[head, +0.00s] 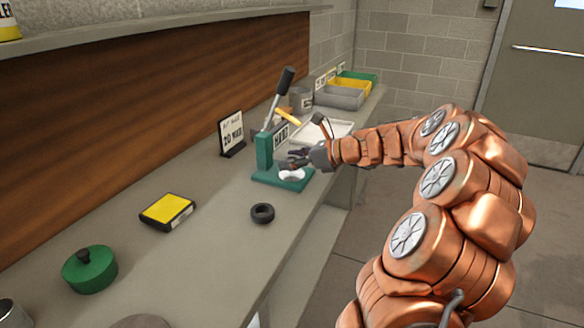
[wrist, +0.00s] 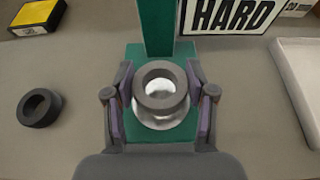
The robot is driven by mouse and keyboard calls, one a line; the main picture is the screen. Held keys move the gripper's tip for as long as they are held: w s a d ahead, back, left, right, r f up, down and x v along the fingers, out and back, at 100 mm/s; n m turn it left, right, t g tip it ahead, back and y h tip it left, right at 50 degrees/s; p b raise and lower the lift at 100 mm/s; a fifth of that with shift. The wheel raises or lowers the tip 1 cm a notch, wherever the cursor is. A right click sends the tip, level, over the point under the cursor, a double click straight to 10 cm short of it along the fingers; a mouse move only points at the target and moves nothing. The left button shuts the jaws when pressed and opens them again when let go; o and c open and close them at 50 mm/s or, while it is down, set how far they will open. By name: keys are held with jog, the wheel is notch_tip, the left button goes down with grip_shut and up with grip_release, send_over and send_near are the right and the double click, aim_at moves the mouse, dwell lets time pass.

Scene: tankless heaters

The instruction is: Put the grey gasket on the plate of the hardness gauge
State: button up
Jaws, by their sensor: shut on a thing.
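The grey gasket (wrist: 160,88) is a thick ring held between the fingers of my gripper (wrist: 160,98) in the wrist view. It appears over the round pale plate (wrist: 158,118) of the green hardness gauge (wrist: 158,28); whether it touches the plate I cannot tell. In the head view the gauge (head: 264,152) stands on the bench with its lever tilted up, and my gripper (head: 300,158) is at its plate (head: 292,175). The gasket is hard to make out there. A "HARD" sign shows behind the gauge (wrist: 230,16).
A black ring (head: 262,213) lies on the bench left of the gauge, also seen in the wrist view (wrist: 28,120). A yellow-black box (head: 168,211) and a green lidded pot (head: 90,270) are nearer. A white tray (head: 345,129) and bins (head: 340,98) stand beyond.

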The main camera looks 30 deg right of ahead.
jog(key=shift+f, duration=1.15)
jog(key=o, duration=1.1)
jog(key=shift+o, duration=0.2)
jog(key=v, duration=1.2)
jog(key=shift+p, duration=0.35)
